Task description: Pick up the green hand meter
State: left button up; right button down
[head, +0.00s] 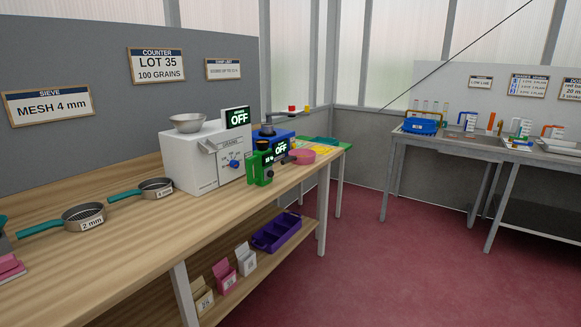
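The green hand meter (261,168) stands upright near the front edge of the wooden bench (140,250), right of the white grain counter (203,160). It has a small dark display near its top. A blue device (285,137) with a lit OFF display is behind it and partly hidden by it. A pink bowl (301,156) is just to its right. Neither of my grippers is in view.
Two sieves with teal handles, one marked 2 mm (84,216) and one marked 4 mm (155,188), lie on the bench at left. A purple tray (277,232) and small boxes sit on the lower shelf. A metal table (470,143) stands at right. The red floor (370,260) between is clear.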

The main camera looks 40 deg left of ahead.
aim_at(263, 157)
jog(key=z, duration=0.3)
jog(key=i, duration=2.1)
jog(key=u, duration=0.3)
jog(key=i, duration=1.1)
jog(key=u, duration=1.75)
jog(key=i, duration=0.8)
jog(key=u, duration=0.7)
